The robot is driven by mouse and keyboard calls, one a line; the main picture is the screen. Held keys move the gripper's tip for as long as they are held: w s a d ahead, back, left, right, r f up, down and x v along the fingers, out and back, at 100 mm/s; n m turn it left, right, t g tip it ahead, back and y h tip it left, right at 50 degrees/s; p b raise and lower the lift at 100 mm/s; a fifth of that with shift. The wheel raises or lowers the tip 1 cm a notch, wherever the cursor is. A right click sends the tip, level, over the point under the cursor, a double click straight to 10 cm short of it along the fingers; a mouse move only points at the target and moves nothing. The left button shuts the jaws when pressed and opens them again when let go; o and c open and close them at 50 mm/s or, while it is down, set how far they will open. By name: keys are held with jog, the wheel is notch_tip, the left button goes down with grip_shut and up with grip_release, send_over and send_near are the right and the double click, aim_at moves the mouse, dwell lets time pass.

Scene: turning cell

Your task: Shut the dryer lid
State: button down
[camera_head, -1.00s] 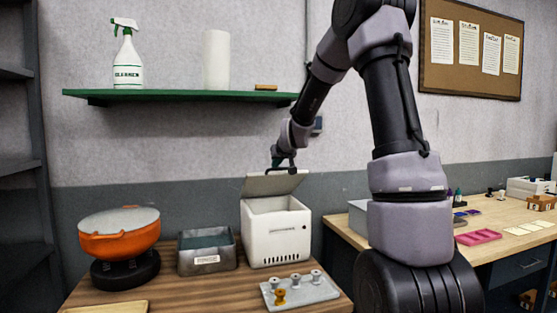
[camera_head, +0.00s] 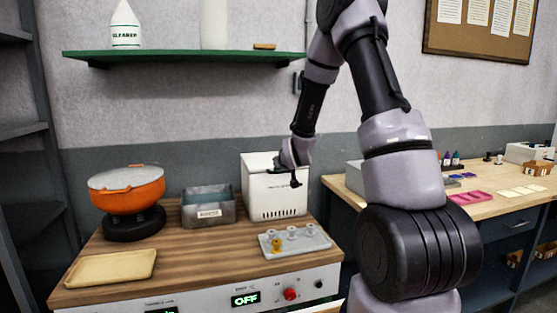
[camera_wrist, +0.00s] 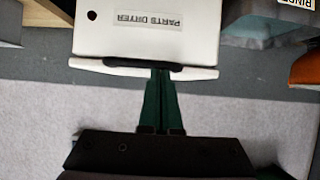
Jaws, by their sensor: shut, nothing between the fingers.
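The white parts dryer (camera_head: 272,198) stands on the wooden bench in the head view, right of the grey bin. Its lid (camera_head: 258,158) looks down on the box; my gripper (camera_head: 284,168) partly covers it, and I cannot tell if a small gap is left. In the wrist view, the lid's pale edge (camera_wrist: 200,73) and dark handle (camera_wrist: 125,63) show beside the box face with its "PARTS DRYER" label. My gripper's green fingers (camera_wrist: 160,72) are together and empty, their tips at the handle; contact is not clear.
A grey bin (camera_head: 209,222) and an orange pot (camera_head: 127,198) stand left of the dryer. A grey tray with several small parts (camera_head: 318,242) lies in front of it. A green shelf (camera_head: 180,56) hangs above. A tan board (camera_head: 112,268) lies front left.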

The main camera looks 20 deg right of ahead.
jog(key=shift+s+f, duration=0.3)
jog(key=shift+f, duration=0.35)
jog(key=shift+s+f, duration=0.3)
jog(key=shift+f, duration=0.35)
jog(key=s+r+m+g, duration=0.2)
jog(key=s+r, duration=1.7)
jog(key=s+a+r+m+g+y, duration=0.1)
jog(key=s+r, duration=0.1)
jog(key=s, duration=0.6)
jog(key=s+a+r+m+g+y, duration=0.1)
jog(key=s+r+g, duration=0.1)
jog(key=s, duration=0.7)
jog(key=shift+s+a+r, duration=0.3)
jog(key=shift+a+r, duration=0.05)
jog(key=shift+r, duration=0.3)
